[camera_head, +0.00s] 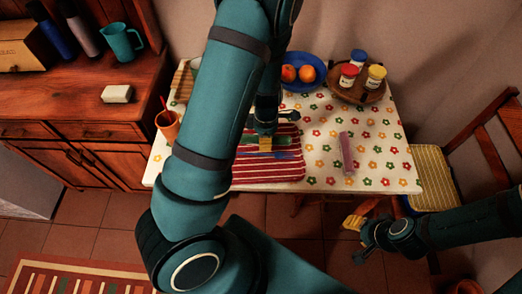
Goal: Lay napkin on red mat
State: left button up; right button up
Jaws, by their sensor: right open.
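The red mat (285,172) has white stripes and lies on a table with a flowered cloth. My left arm hides much of its left side. My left gripper (265,140) is over the mat, pointing down; its jaws are too small and covered to read. Some green and blue (287,155) shows at the mat beside it, and I cannot tell what it is. A narrow pinkish folded strip, perhaps the napkin (346,153), lies on the cloth right of the mat, apart from it. My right gripper (357,238) is open and empty, off the table's front edge at lower right.
A blue plate with oranges (303,73) and a round wooden tray (362,94) with several jars stand at the back. An orange cup (167,124) stands at the left edge. A chair (433,164) is close on the right. The cloth's front right is clear.

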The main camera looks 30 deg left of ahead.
pick_arm(q)
notch_tip(320, 180, down, 6)
jog(key=shift+r+b, duration=0.2)
jog(key=shift+b, duration=0.6)
grip_shut()
jog(key=o, duration=1)
grip_release()
